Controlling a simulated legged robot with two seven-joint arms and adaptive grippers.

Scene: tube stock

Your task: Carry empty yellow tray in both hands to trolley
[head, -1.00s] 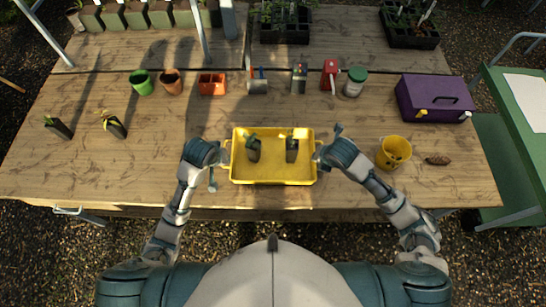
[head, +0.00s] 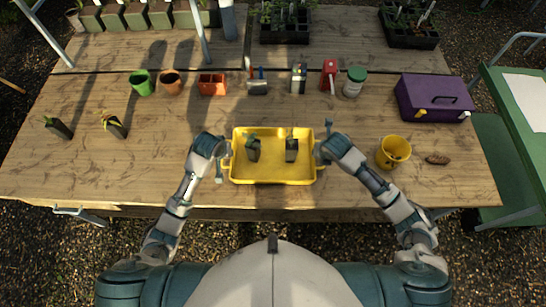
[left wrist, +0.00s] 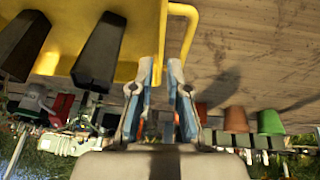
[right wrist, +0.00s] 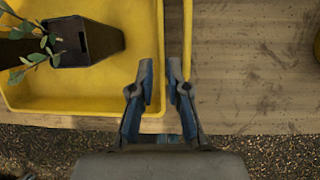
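The yellow tray (head: 273,178) sits near the front middle of the bench in the head view. It is not empty: a left dark plant tube (head: 253,152) and a right dark plant tube (head: 291,152) stand in it, each with a seedling. My left gripper (left wrist: 160,85) is at the tray's left handle (left wrist: 190,32), its fingers apart. My right gripper (right wrist: 161,80) is at the right handle (right wrist: 187,35), fingers also apart, with the handle bar by one fingertip. Neither gripper is closed on a handle. No trolley is clearly identifiable.
A yellow bucket (head: 394,152) stands right of the tray, near a brown lump (head: 437,159). A purple box (head: 433,98) is at the right. Pots and containers line the back, including a green pot (head: 142,83). A green table (head: 520,110) stands at far right.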

